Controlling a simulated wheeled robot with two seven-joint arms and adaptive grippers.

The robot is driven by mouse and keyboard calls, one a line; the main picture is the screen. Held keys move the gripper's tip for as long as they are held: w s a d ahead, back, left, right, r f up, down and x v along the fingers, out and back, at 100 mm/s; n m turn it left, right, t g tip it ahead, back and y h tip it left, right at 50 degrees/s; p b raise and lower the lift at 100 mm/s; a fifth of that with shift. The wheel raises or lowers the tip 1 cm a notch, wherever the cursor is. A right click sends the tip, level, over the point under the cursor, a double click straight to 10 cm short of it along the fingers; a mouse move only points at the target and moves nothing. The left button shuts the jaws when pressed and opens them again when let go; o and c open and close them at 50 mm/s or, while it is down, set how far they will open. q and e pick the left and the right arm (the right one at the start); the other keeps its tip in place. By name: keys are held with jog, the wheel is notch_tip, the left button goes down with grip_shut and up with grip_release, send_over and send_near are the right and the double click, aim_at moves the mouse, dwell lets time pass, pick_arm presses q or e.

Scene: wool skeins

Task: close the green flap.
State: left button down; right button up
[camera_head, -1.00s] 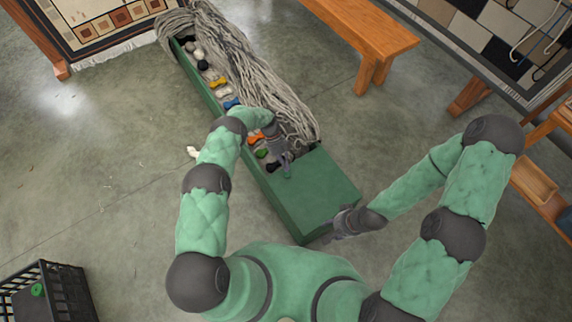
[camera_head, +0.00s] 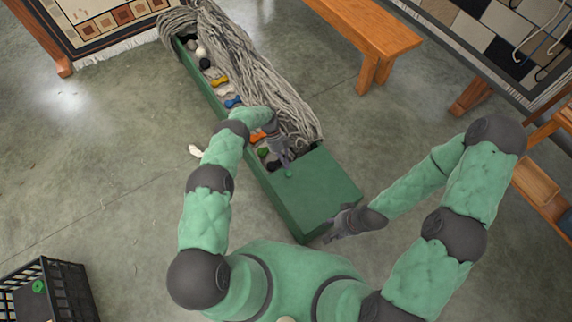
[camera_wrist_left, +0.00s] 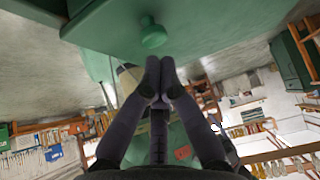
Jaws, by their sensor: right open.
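The long green chest (camera_head: 205,92) runs from upper left to lower centre, its far part open and heaped with skeins. A flat green panel, which looks like the flap (camera_head: 318,193), covers its near end. A small round green knob (camera_head: 289,173) sits near the panel's inner edge; the knob also shows in the left wrist view (camera_wrist_left: 152,34). My left gripper (camera_head: 284,160) is over the chest beside the knob, fingertips together and nothing between them; its fingertips (camera_wrist_left: 159,72) lie just below the knob in the wrist view. My right gripper (camera_head: 336,228) is open beside the panel's near right corner.
A thick bundle of grey wool (camera_head: 250,75) drapes along the chest's right side. A wooden bench (camera_head: 365,30) stands at the upper right. A black crate (camera_head: 70,285) is at the lower left.

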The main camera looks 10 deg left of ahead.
pick_arm(q)
jog(key=v, duration=1.1)
jog(key=shift+a, duration=0.1)
